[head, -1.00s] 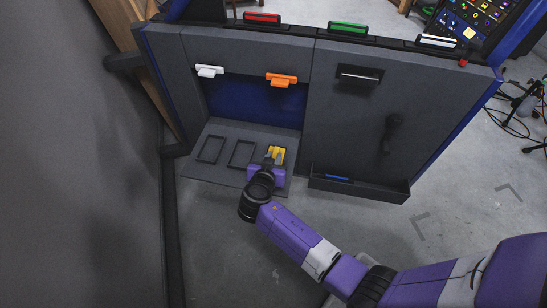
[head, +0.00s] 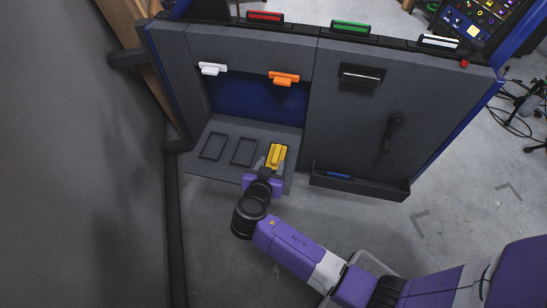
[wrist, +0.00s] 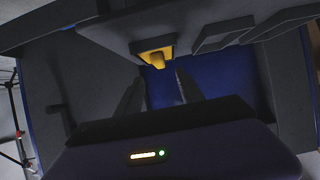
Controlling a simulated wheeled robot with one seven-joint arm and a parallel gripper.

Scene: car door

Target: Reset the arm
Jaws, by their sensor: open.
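My purple arm reaches in from the lower right. My gripper (head: 264,166) is open and empty in front of the lower shelf of the grey panel. A yellow piece with a raised handle (head: 276,156) sits in the rightmost recess of the shelf, just beyond my fingertips. In the wrist view the yellow piece (wrist: 157,57) shows above and between the dark fingers (wrist: 155,88), apart from them.
The grey shelf (head: 205,171) has two empty rectangular recesses left of the yellow piece. White (head: 212,69) and orange (head: 284,78) handles hang above the blue opening. A dark tray (head: 359,187) juts out at right. A grey wall (head: 80,180) stands at left.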

